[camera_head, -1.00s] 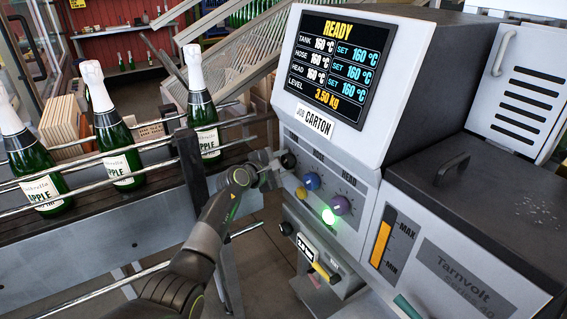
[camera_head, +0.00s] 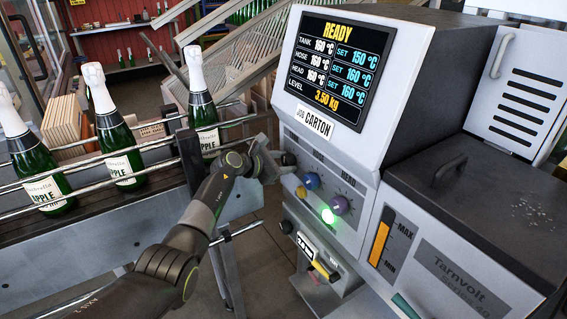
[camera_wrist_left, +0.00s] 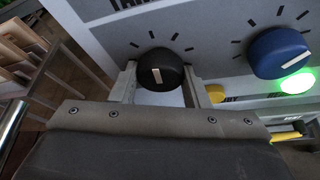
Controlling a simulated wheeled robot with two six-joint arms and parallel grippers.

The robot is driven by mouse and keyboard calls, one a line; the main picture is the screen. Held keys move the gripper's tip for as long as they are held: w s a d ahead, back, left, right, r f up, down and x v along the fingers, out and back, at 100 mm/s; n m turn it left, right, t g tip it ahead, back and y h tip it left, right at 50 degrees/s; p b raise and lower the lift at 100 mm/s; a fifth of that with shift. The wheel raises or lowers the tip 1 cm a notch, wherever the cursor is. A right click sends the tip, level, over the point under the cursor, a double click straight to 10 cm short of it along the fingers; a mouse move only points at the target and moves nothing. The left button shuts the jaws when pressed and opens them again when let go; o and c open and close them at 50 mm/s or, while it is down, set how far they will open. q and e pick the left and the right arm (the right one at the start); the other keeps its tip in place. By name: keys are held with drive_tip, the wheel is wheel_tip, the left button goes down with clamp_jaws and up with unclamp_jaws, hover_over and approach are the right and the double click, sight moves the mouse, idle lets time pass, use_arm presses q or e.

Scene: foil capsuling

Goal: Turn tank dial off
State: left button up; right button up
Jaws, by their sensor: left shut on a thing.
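The black tank dial (camera_head: 289,159) is the leftmost knob on the grey machine's control panel. It shows large in the left wrist view (camera_wrist_left: 162,66), with a pale pointer mark tilted slightly from vertical and tick marks around it. My left gripper (camera_head: 276,165) is at this dial, with its two fingers (camera_wrist_left: 160,88) on either side of it, shut on it. The display (camera_head: 334,68) reads READY, tank 160 °C with set 150 °C; hose and head are set at 160 °C. My right gripper is not in view.
A blue knob (camera_head: 311,181) and a purple knob (camera_head: 340,205) sit right of the dial, with a lit green button (camera_head: 328,216) and a yellow one below. Green bottles (camera_head: 118,150) stand between conveyor rails (camera_head: 150,144) at left. A lidded tank (camera_head: 480,200) is at right.

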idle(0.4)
use_arm(q)
drive_tip(key=o, duration=1)
drive_tip(key=v, duration=1.7)
drive_tip(key=shift+s+a+r, duration=0.1)
drive_tip(key=shift+a, duration=0.05)
